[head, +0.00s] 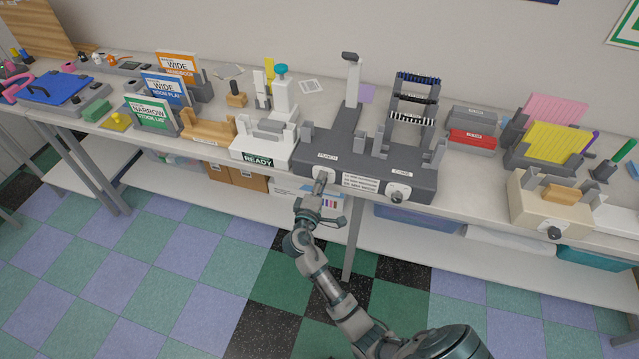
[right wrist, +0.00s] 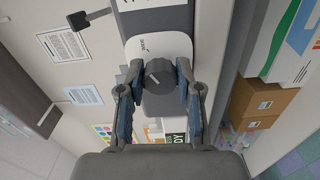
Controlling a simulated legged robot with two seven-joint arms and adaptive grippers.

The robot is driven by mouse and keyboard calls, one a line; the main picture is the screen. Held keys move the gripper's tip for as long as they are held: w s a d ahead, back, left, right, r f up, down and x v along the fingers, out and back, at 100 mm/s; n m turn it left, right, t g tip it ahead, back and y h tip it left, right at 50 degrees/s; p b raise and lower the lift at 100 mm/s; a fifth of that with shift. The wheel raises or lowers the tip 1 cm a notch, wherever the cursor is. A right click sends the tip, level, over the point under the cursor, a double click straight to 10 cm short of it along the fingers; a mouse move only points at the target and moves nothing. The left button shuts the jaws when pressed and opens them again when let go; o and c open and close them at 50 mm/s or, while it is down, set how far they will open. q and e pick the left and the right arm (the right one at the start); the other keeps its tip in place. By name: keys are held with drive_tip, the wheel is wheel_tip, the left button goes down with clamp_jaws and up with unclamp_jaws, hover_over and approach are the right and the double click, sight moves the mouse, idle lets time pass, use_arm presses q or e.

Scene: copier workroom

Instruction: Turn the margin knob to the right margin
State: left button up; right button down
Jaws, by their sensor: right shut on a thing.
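The dark grey binding machine (head: 352,140) stands at the table's front edge, with two white knob plates on its front. My right gripper (head: 320,186) is at the left plate, below the "PUNCH" label. In the right wrist view, my right gripper (right wrist: 158,82) is shut on a round dark grey knob (right wrist: 158,70), one finger on each side. The knob carries a short pale pointer line, slanted in that view. The white plate (right wrist: 150,45) behind it has small print, too small to read. The other knob (head: 396,197) is free at the right. My left gripper is not in view.
A white device with a "READY" display (head: 258,161) stands left of the machine. A beige device with a dark knob (head: 554,233) stands to the right. A shelf with cardboard boxes (head: 235,176) lies below the table. The floor in front is clear.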

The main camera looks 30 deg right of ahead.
drive_tip(key=shift+s+f, duration=0.1)
drive_tip(key=shift+f, duration=0.15)
drive_tip(key=c, duration=1)
unclamp_jaws()
drive_tip(key=shift+o, duration=1.2)
drive_tip(key=shift+d+r, duration=0.1)
drive_tip(key=v, duration=1.2)
